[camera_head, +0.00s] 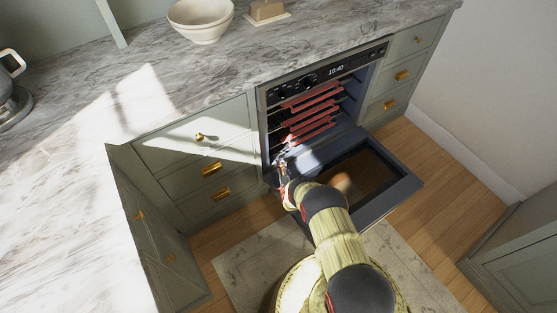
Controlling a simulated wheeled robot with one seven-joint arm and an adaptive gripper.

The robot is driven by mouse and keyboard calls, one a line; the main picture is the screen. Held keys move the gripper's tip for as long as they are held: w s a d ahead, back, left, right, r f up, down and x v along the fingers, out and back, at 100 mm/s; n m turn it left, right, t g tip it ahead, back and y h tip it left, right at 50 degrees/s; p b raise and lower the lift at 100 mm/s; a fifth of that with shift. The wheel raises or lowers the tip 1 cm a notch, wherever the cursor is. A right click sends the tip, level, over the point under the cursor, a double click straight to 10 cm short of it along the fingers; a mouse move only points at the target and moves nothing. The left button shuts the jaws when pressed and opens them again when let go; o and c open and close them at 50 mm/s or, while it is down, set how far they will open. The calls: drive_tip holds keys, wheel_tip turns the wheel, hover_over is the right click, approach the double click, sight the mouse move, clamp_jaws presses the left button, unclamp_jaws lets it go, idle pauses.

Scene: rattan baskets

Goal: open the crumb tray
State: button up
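The built-in oven (262,118) stands in the cabinet run with its door (405,187) swung down flat. Inside are several racks with reddish heating rods (312,108). I cannot make out a separate crumb tray; the bottom of the cavity is dark and partly hidden by my arm. My gripper (282,166) is at the lower left of the oven opening, above the inner edge of the open door. It is too small to tell whether its fingers are open, shut or touching anything.
The open door juts over the floor, with a rug (245,262) below. Drawers (195,140) flank the oven. The marble counter (150,80) above holds bowls (203,18), a butter dish (267,10) and a kettle-like appliance (12,95). A cabinet (525,255) stands at lower right.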

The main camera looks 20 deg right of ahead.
drive_tip(key=b+x, duration=0.2)
drive_tip(key=x, duration=0.3)
drive_tip(key=shift+w+d+f, duration=0.1)
drive_tip(key=shift+w+f, duration=0.1)
drive_tip(key=shift+w, duration=0.1)
drive_tip(key=shift+w+b, duration=0.25)
drive_tip(key=shift+b, duration=0.05)
drive_tip(key=shift+c, duration=1.2)
clamp_jaws()
